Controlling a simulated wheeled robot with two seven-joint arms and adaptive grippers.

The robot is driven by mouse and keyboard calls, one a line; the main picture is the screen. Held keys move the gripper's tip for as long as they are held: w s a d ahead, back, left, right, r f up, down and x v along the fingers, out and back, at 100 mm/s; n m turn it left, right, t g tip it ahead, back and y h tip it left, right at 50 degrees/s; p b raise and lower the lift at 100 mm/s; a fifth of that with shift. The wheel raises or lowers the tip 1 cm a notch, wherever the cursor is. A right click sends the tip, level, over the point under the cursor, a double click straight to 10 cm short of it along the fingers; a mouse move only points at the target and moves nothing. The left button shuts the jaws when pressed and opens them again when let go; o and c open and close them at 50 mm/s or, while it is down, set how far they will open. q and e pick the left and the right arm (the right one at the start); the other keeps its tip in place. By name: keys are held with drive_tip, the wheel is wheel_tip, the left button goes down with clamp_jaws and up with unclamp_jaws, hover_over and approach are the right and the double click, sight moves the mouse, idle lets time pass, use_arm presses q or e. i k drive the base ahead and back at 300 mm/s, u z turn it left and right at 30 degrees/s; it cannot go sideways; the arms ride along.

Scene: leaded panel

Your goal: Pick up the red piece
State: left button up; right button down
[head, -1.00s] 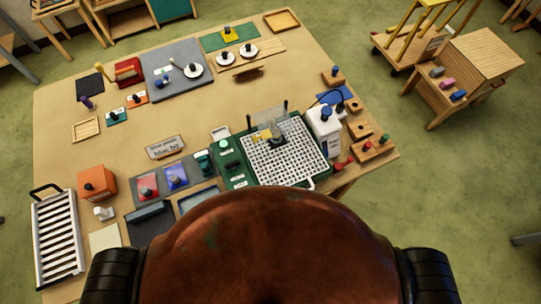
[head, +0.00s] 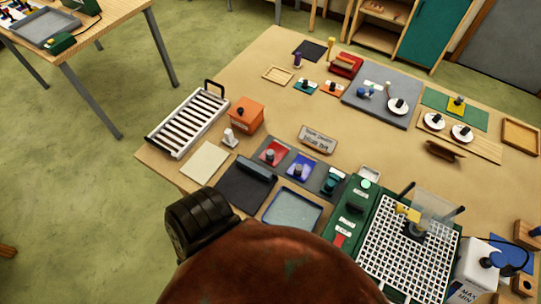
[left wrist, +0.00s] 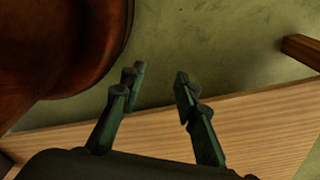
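A flat red piece (head: 272,153) with a small grey knob lies on a dark mat section in the middle of the table, in the head view. A similar blue piece (head: 299,168) with a knob lies just right of it. My left gripper (left wrist: 157,82) shows only in the left wrist view. Its two fingers are apart with nothing between them, over green floor and a pale wooden edge (left wrist: 250,130). The red piece is not in the left wrist view. My right gripper is in neither view.
A white slatted rack (head: 190,122) and an orange box (head: 246,115) stand left of the mat. A green machine with a white grid (head: 405,252) stands right. A sign (head: 317,139) stands behind the pieces. A red holder (head: 346,65) is farther back.

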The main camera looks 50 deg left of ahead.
sight(275, 150)
drive_tip(key=u, duration=1.65)
drive_tip(key=k, duration=0.25)
drive_tip(key=u, duration=0.1)
drive_tip(key=i, duration=0.25)
drive_tip(key=z, duration=0.05)
